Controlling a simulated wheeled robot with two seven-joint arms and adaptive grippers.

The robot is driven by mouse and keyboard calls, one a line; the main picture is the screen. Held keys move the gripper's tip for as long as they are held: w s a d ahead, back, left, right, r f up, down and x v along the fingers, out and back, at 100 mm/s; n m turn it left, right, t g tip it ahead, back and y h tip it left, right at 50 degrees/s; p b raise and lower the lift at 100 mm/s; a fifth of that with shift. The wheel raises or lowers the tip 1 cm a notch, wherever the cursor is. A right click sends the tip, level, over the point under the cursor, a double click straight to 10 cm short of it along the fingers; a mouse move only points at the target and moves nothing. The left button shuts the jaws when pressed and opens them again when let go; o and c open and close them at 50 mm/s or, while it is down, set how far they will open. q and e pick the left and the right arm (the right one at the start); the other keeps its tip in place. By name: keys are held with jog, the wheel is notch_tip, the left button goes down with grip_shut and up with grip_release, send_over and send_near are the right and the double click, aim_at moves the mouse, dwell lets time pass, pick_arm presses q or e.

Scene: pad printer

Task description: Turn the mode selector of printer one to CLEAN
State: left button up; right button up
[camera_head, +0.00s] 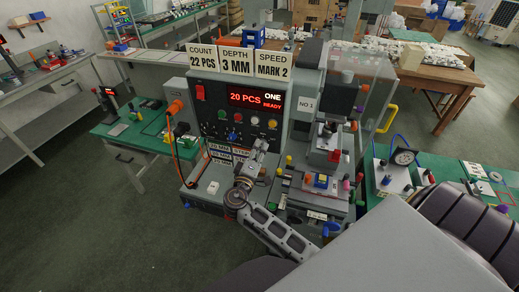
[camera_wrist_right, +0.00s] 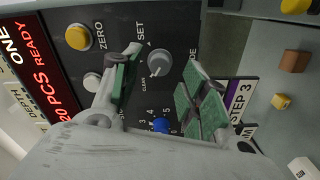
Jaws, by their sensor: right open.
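Printer one (camera_head: 210,100) is a grey machine with a black front panel and a red display reading 20 PCS, ONE, READY. In the right wrist view its mode selector (camera_wrist_right: 160,62) is a round grey knob, with SET and CLEAN lettered beside it. My right gripper (camera_wrist_right: 163,84) is open, its green-padded fingers on either side of the knob and apart from it in the picture. I cannot tell clearly which position the knob points to. In the head view my right gripper (camera_head: 262,148) is at the lower part of the panel and largely covers that area. My left gripper is not in view.
A yellow button (camera_wrist_right: 78,38), a white button (camera_wrist_right: 92,82) and a blue knob (camera_wrist_right: 161,125) sit near the selector. A STEP 3 label (camera_wrist_right: 240,100) is beside the panel. An orange-handled lever (camera_head: 174,106) stands left of the printer; a dial gauge (camera_head: 403,157) stands right.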

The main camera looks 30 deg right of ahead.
jog(key=v, duration=0.9)
jog(key=shift+s+a, duration=0.25)
